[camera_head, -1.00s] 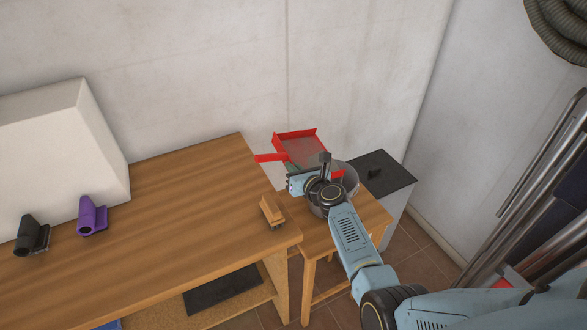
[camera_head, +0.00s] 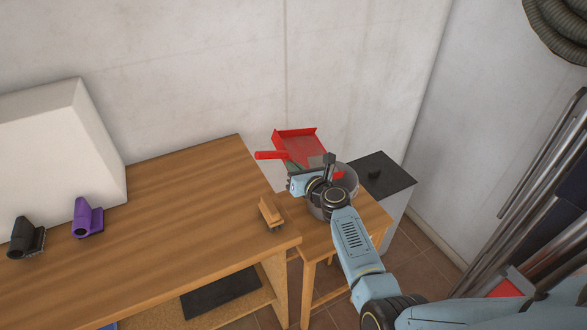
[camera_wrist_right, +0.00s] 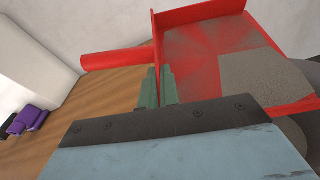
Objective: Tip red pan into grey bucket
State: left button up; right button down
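The red pan (camera_head: 302,146) is a dustpan with raised walls and a round handle sticking out to the left. It is held up over the wooden stool, tilted, with its lower end by the grey bucket (camera_head: 350,187). My right gripper (camera_head: 300,167) is at the pan's near side, partly hidden by my wrist. In the right wrist view its green fingers (camera_wrist_right: 160,88) are close together on the pan's side wall, beside the handle. A grey patch (camera_wrist_right: 262,82), apparently dust, lies on the pan (camera_wrist_right: 205,50). The bucket stands on the stool, largely hidden by my arm. My left gripper is out of view.
A small wooden brush (camera_head: 270,211) lies at the right end of the workbench (camera_head: 170,215). Purple (camera_head: 88,218) and black (camera_head: 25,238) objects and a white block (camera_head: 55,140) are farther left. A dark-topped cabinet (camera_head: 385,175) stands right of the bucket.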

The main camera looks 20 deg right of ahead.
jog(key=shift+d+r+b, duration=0.1)
jog(key=shift+r+b, duration=0.05)
jog(key=shift+b, duration=0.15)
jog(key=shift+s, duration=0.1)
dwell(0.3)
jog(key=shift+s+d+r+m+t+b, duration=0.1)
jog(key=shift+r+m+t+b, duration=0.2)
jog(key=shift+t+b, duration=0.25)
dwell(0.3)
jog(key=shift+s+d+r+m+b, duration=0.2)
jog(key=shift+r+m+b, duration=0.1)
jog(key=shift+b, duration=0.4)
jog(key=shift+s+d+r+t+b, duration=0.1)
jog(key=shift+d+r+t+b, duration=0.1)
jog(key=shift+t+b, duration=0.35)
jog(key=shift+m, duration=0.3)
